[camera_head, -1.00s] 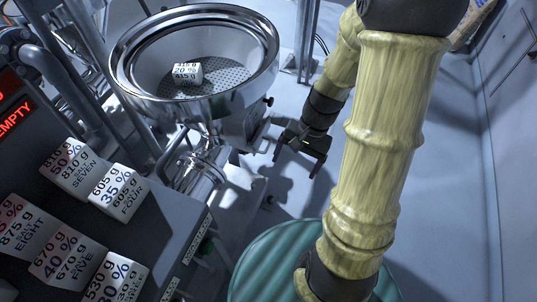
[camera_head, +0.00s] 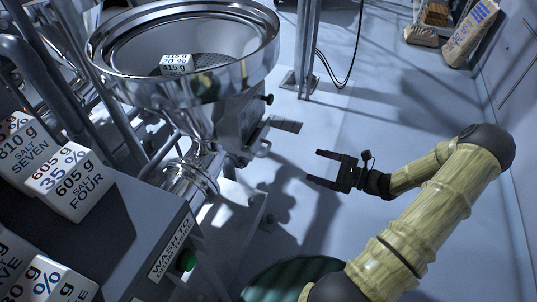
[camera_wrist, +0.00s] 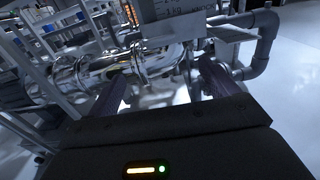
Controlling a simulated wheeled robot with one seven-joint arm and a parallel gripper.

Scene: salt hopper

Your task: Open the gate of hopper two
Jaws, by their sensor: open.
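A polished steel hopper (camera_head: 100,62) with a wide bowl stands at upper left in the head view. A white block (camera_head: 177,65) marked 20 % lies in its bowl. I cannot read a hopper number. A flat plate (camera_head: 286,125) juts from the right side of the body below the bowl; it may be the gate's slide. My gripper (camera_head: 315,167) is open and empty, to the right of and apart from this plate, its fingers pointing left toward the hopper. In the wrist view, steel pipework (camera_wrist: 100,70) and a flat plate (camera_wrist: 222,33) show ahead of my open fingers (camera_wrist: 162,85).
A grey console (camera_head: 130,225) at lower left bears white salt blocks (camera_head: 68,180) and a green button (camera_head: 187,261). A green ribbed drum (camera_head: 285,280) stands at bottom centre. Sacks (camera_head: 470,32) lie at the back right.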

